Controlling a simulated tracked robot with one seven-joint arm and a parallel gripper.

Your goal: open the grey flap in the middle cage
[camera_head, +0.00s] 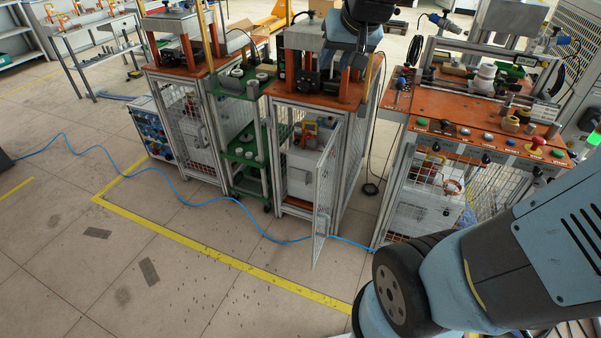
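The middle cage (279,158) is a metal-framed mesh cabinet under an orange top. Its mesh door (325,196) stands swung open toward the front. Inside is a light grey panel (297,183) with a small dark detail on its right side; this looks like the grey flap. It appears closed, but it is small and partly behind the door frame. Blue-grey and black links of my arm fill the lower right, and another part of it shows at the top centre, above the middle cage. The fingers of my gripper cannot be made out.
A left cage (182,121) and a right orange-topped workstation (480,110) flank the middle cage. A green shelf rack (246,157) stands between the left and middle cages. A blue cable (178,193) and yellow line (214,257) cross the floor. The front-left floor is clear.

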